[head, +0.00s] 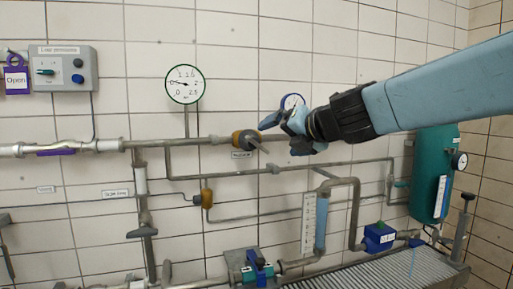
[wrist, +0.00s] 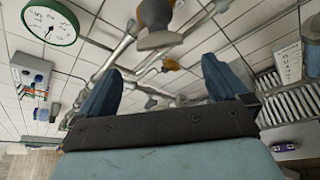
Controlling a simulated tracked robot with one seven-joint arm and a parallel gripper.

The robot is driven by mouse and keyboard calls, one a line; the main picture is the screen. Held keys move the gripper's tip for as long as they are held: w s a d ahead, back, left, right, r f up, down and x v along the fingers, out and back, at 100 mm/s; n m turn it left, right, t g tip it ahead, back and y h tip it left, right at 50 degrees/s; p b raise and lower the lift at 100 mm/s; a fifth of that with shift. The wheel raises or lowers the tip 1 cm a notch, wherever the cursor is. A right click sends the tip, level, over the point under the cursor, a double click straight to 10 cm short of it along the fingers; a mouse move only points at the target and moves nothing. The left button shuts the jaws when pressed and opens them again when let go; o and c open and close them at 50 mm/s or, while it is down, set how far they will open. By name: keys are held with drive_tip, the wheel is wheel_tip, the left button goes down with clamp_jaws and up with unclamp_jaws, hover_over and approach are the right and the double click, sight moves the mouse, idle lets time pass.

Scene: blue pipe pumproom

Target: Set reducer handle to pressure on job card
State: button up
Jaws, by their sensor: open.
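The reducer, a brass body (head: 238,138) with a dark grey round end and a short slanting handle (head: 257,143), sits on the upper pipe in the head view. A small label (head: 241,155) hangs below it, too small to read. In the wrist view a grey knob with a brass part (wrist: 157,38) shows above the fingers. My gripper (head: 283,134) is open and empty, just right of the reducer handle, apparently apart from it. Its two blue fingers spread wide in the wrist view (wrist: 157,88). I cannot identify a job card.
A green-rimmed gauge (head: 185,84) is above the pipe. A smaller gauge (head: 291,101) is partly hidden behind my gripper. A grey switch box (head: 63,68) and purple tag (head: 16,79) are at left. A teal tank (head: 433,165) stands right. Pipes cross below my arm.

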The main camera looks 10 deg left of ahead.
sight(254, 146)
drive_tip(key=shift+x, duration=6.8)
drive_tip(key=shift+d, duration=0.1)
drive_tip(key=c, duration=0.8)
